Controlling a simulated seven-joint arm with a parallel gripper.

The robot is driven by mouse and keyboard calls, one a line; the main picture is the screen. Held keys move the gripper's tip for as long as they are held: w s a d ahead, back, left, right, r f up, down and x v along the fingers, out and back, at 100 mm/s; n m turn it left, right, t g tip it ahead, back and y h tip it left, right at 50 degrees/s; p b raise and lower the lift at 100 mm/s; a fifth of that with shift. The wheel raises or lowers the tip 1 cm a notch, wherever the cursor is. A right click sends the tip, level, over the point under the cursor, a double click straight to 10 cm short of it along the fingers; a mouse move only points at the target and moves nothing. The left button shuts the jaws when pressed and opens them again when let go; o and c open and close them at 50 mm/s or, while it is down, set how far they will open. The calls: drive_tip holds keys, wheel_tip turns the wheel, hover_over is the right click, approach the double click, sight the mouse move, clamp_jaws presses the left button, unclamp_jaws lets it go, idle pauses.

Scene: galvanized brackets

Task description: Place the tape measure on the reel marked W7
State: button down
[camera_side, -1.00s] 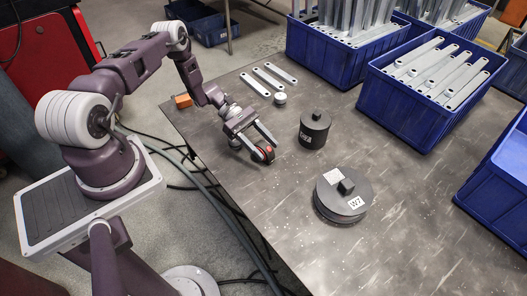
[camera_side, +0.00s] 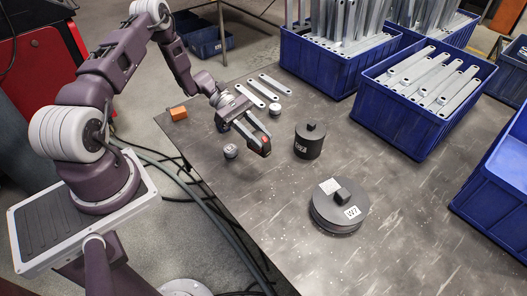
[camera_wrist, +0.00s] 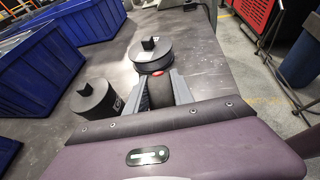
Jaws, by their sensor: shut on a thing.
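The tape measure (camera_side: 265,148) is dark with a red spot. My gripper (camera_side: 262,144) is shut on it, and it appears raised above the table. In the wrist view the tape measure (camera_wrist: 160,92) sits between both fingers, with its red part at the far end. The reel marked W7 (camera_side: 328,212) is a flat dark disc with a square block on top and white labels. It lies on the table to the right of and nearer the side camera than my gripper. In the wrist view the reel (camera_wrist: 150,65) is just beyond the fingertips.
A taller dark cylinder (camera_side: 308,148) with a label stands between my gripper and the bins. Two small silver round pieces (camera_side: 231,151) (camera_side: 275,110), flat brackets (camera_side: 270,86) and an orange block (camera_side: 178,113) lie nearby. Blue bins (camera_side: 408,125) line the back and right. The table around the reel is clear.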

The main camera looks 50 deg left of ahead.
drive_tip(key=shift+r, duration=0.6)
drive_tip(key=w+d+r+m+g, duration=0.1)
drive_tip(key=w+d+r, duration=0.2)
drive_tip(key=d, duration=0.6)
drive_tip(key=w+d+r+g, duration=0.1)
drive_tip(key=w+d+r, duration=0.15)
drive_tip(key=d, duration=0.55)
drive_tip(key=w+d+r+m, duration=0.1)
drive_tip(key=w+d+r, duration=0.2)
drive_tip(key=d, duration=0.6)
hover_over(344, 193)
wheel_tip(344, 193, down, 10)
drive_tip(key=shift+r, duration=0.2)
drive_tip(key=c, duration=1.5)
unclamp_jaws()
drive_tip(key=shift+f, duration=0.1)
drive_tip(key=o, duration=0.4)
